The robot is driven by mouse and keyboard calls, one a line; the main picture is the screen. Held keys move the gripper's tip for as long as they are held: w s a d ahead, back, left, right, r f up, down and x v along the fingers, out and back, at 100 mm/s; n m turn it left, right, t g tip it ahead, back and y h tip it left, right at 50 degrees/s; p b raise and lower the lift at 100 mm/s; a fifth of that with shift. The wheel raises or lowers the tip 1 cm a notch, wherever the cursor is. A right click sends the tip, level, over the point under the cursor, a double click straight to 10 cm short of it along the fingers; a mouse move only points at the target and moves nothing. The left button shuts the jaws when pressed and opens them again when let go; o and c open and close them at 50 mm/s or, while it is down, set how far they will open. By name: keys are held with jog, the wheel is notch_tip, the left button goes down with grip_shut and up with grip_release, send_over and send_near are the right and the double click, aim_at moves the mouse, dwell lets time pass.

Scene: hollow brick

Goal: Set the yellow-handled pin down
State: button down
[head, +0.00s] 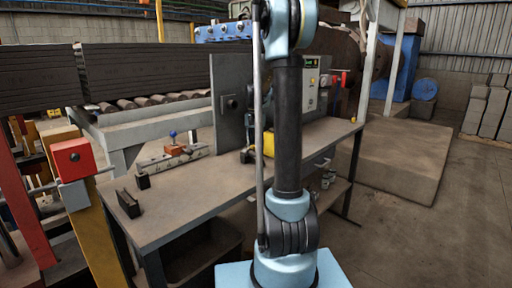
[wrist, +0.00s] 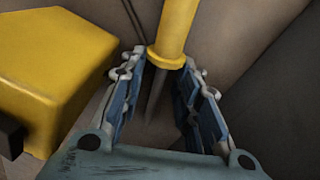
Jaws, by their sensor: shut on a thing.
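The yellow-handled pin (wrist: 176,28) shows in the wrist view, its yellow handle rising past the top edge. Below its round collar, a dark shaft runs down between the fingers. My gripper (wrist: 163,72) is shut on the pin near the collar, with blue pads on both sides. The pin's lower tip is hard to make out, and I cannot tell whether it touches a surface. In the head view my arm hides the gripper, and I cannot make out the pin there.
A large yellow block (wrist: 60,70) lies left of the gripper. The grey workbench (head: 200,208) has a clear front part. Small black blocks (head: 128,203) stand at its left end. A red-brown piece with a blue knob (head: 174,147) sits farther back. An upright grey plate (head: 230,103) stands behind my arm.

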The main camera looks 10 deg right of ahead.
jog(key=shift+f, duration=0.15)
jog(key=c, duration=1.2)
grip_release()
